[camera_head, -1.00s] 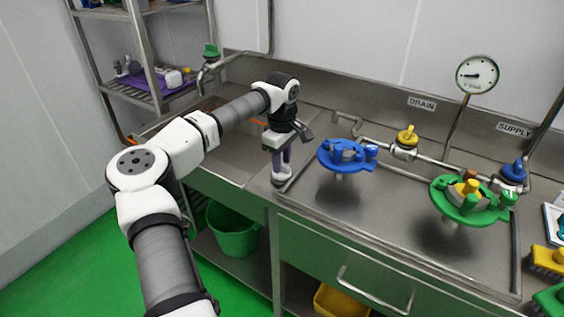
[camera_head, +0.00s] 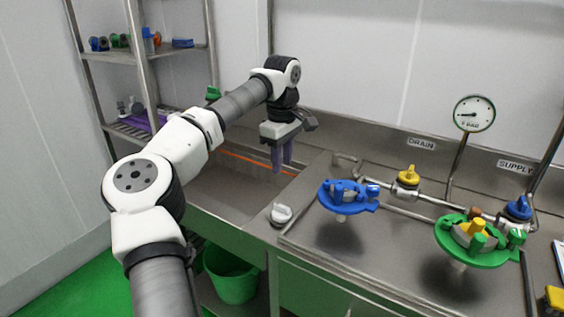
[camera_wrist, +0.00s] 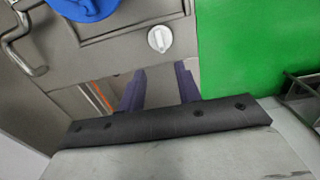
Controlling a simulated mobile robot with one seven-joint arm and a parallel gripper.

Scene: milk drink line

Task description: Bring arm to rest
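My gripper (camera_head: 281,160) hangs from my raised arm, fingers pointing down, in the middle of the head view. It is above the sink side of the steel counter and touches nothing that I can see. In the wrist view the two purple fingers of my gripper (camera_wrist: 158,88) stand apart with an empty gap between them. A white knob (camera_head: 281,214) sits on the counter edge below and in front of the fingers. The white knob also shows in the wrist view (camera_wrist: 159,39), beyond the fingertips.
A blue handwheel-like fitting (camera_head: 345,196) and a green one (camera_head: 470,245) stand on the drainer at right. Yellow (camera_head: 408,177) and blue valves (camera_head: 519,208) and a gauge (camera_head: 474,114) are behind. A green bucket (camera_head: 232,275) is below; a shelf rack (camera_head: 143,60) stands at left.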

